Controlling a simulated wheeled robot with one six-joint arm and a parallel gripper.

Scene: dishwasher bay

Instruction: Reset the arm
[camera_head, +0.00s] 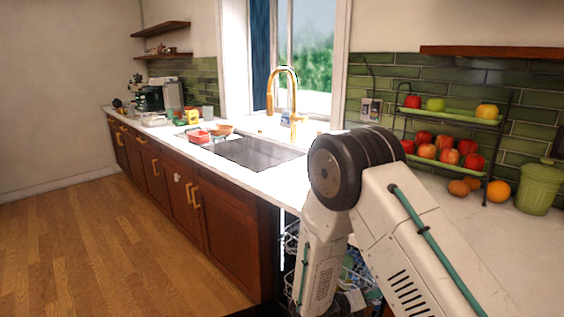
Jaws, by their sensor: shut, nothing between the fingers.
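My white arm with its dark round elbow joint (338,168) fills the lower right of the head view. The elbow is raised in front of the counter. One link runs down from it to the bottom edge, and the other runs to the lower right corner. My gripper is not in view; the arm's far end is cut off or hidden at the bottom edge.
Dishwasher racks (291,243) show partly behind my arm, below the counter (254,184). A fruit stand (453,156) and green canister (539,188) stand right. The wooden floor (125,245) is clear at left.

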